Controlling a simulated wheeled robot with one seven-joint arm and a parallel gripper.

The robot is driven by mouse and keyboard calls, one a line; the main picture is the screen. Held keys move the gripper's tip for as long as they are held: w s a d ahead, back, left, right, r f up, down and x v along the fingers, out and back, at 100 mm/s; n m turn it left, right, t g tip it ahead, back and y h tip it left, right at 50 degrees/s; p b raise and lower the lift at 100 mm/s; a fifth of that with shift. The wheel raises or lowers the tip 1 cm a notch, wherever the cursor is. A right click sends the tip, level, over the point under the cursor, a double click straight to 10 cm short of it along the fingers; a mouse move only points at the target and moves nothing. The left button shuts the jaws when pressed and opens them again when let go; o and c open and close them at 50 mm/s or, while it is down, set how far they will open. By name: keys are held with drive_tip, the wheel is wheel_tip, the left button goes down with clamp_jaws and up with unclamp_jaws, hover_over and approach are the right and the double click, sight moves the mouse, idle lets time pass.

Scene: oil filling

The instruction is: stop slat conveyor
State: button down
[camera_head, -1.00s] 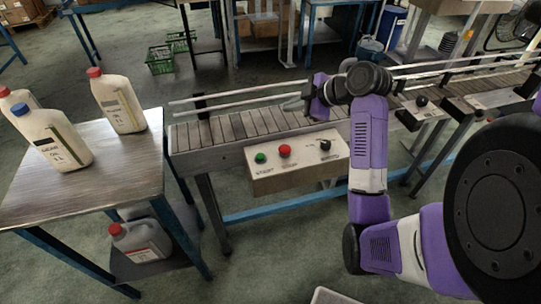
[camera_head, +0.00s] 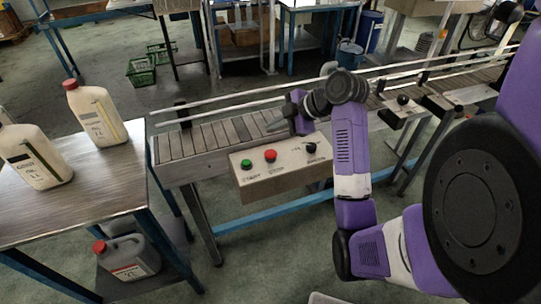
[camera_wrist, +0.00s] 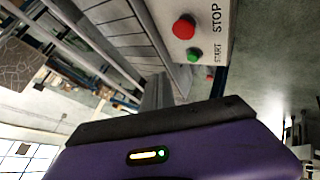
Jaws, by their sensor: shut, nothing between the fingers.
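The slat conveyor (camera_head: 195,140) runs from the centre to the upper right. Its control box (camera_head: 250,181) faces me with a green START button (camera_head: 246,164), a red STOP button (camera_head: 270,155) and a black knob (camera_head: 311,147). My gripper (camera_head: 273,123) is over the slats, just behind and above the box. In the wrist view, my shut, empty gripper (camera_wrist: 157,92) points toward the slats, beside the STOP button (camera_wrist: 184,27) and START button (camera_wrist: 193,56). It appears apart from both buttons.
A metal table (camera_head: 85,195) at left holds white oil canisters (camera_head: 97,115). A grey canister (camera_head: 128,258) with a red cap is on its lower shelf. A guide rail (camera_head: 235,103) runs along the conveyor's far side. Further control boxes (camera_head: 402,113) stand at right.

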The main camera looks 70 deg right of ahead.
sight(273, 154)
drive_tip(key=shift+f+b, duration=2.35)
drive_tip(key=shift+f, duration=1.2)
drive_tip(key=shift+f+b, duration=0.65)
drive_tip(key=shift+f, duration=0.15)
drive_tip(key=shift+r, duration=0.1)
drive_tip(key=shift+r+p, duration=0.75)
drive_tip(key=shift+r, duration=0.1)
drive_tip(key=shift+r, duration=0.1)
drive_tip(key=shift+r+p, duration=2)
drive_tip(key=shift+r, duration=0.4)
